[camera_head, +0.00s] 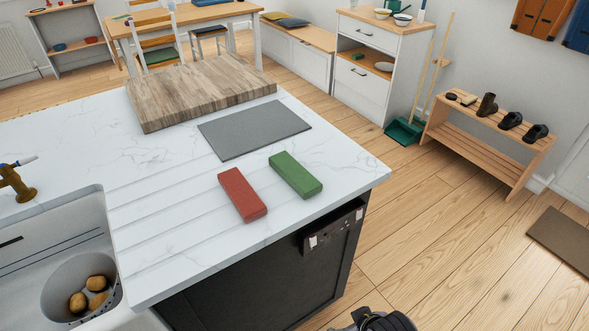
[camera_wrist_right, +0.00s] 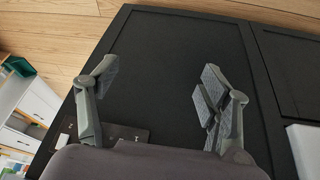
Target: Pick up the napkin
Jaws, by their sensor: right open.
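I cannot pick out a napkin for certain. A flat grey rectangle (camera_head: 255,129), cloth or mat, lies on the white marble-look worktop (camera_head: 185,215). Nearer its front edge lie a red block (camera_head: 242,195) and a green block (camera_head: 295,175), side by side and apart. My right gripper (camera_wrist_right: 160,80) is open and empty in the right wrist view, with the black cabinet front (camera_wrist_right: 180,50) behind it. At the bottom of the head view only a dark part of my right arm shows. My left gripper is out of view.
A thick wooden board (camera_head: 200,88) lies at the back of the worktop. A sink (camera_head: 55,235) with a brass tap (camera_head: 16,183) and a colander (camera_head: 80,287) of potatoes is at left. A shoe rack (camera_head: 490,140) stands at right. The floor between is clear.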

